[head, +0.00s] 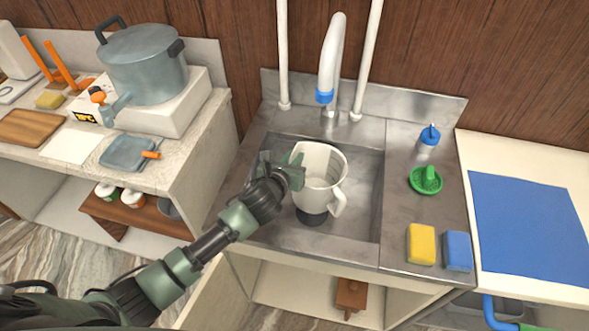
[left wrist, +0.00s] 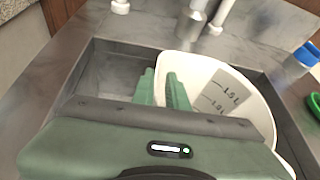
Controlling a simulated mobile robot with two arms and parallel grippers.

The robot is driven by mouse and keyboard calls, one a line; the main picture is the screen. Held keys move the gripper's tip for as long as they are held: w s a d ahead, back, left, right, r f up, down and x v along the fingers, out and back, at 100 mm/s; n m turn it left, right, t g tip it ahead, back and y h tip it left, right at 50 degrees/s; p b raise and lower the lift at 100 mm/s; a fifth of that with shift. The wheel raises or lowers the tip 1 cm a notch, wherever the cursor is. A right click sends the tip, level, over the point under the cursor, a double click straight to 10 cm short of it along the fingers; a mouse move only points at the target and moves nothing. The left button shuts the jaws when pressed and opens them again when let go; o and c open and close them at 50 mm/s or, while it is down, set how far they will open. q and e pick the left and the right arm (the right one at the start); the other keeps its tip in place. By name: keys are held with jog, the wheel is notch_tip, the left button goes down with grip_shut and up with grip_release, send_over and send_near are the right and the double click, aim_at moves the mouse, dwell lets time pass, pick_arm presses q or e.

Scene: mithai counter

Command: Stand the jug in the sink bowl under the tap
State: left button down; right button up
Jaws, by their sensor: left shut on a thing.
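The white jug (head: 318,180) is upright in the sink bowl (head: 362,217), its handle towards the lower right of the head view. I cannot tell whether its base touches the bowl's floor. My left gripper (head: 293,168) is shut on the jug's left wall near the rim. In the left wrist view the fingers (left wrist: 166,88) meet at the wall of the jug (left wrist: 222,95), and volume marks show inside it. The tap (head: 330,62), white with a blue tip, stands behind the bowl, its tip above and behind the jug. My right gripper is not in view.
A yellow sponge (head: 421,244), a blue sponge (head: 457,251), a green brush (head: 426,180) and a blue-topped bottle (head: 429,137) sit on the right drainboard. A large pot (head: 143,65) stands on the left counter. A blue mat (head: 530,230) lies at right.

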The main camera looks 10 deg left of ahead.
pick_arm(q)
notch_tip(320, 180, down, 4)
jog(key=shift+d+f, duration=0.1)
jog(key=shift+f, duration=0.15)
jog(key=c, duration=1.4)
grip_release()
jog(key=shift+s, duration=0.15)
jog(key=v, duration=1.2)
